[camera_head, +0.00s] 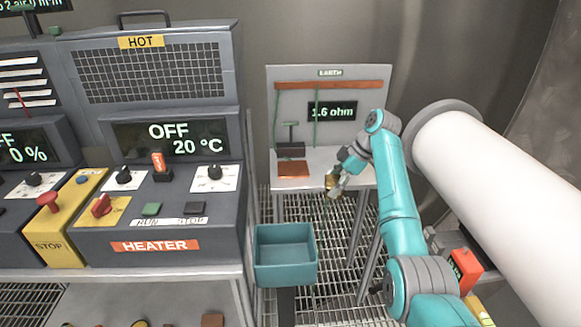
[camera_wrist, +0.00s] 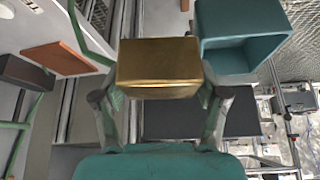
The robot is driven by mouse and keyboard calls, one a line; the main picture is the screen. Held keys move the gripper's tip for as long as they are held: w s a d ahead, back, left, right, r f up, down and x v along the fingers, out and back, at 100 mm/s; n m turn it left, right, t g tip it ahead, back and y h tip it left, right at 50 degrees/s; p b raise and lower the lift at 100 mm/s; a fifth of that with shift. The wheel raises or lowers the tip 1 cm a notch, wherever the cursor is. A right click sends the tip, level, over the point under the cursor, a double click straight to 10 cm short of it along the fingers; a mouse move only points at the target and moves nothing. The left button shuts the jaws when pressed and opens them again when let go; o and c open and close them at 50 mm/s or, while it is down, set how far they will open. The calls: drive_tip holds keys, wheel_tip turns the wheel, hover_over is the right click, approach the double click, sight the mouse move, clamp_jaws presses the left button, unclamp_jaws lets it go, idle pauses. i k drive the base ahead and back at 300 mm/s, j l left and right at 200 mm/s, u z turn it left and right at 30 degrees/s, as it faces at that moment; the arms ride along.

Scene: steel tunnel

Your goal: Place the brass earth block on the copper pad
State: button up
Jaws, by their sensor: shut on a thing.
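The brass earth block (camera_wrist: 158,62) is a gold-coloured box between the two fingers of my gripper (camera_wrist: 160,98) in the wrist view. My gripper is shut on it. In the wrist view the pad (camera_wrist: 54,58) lies at the left, apart from the block.
The grey earth bench (camera_head: 325,172) has a back panel reading 1.6 ohm and a dark block (camera_head: 290,147) behind the pad with green wires. A teal bin (camera_head: 285,254) stands below in front. The heater console (camera_head: 160,200) is at the left. A white pipe (camera_head: 490,170) crosses the right.

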sight(293, 168)
drive_tip(key=i+j, duration=0.25)
drive_tip(key=i, duration=0.15)
drive_tip(key=i+j, duration=0.25)
drive_tip(key=i, duration=0.15)
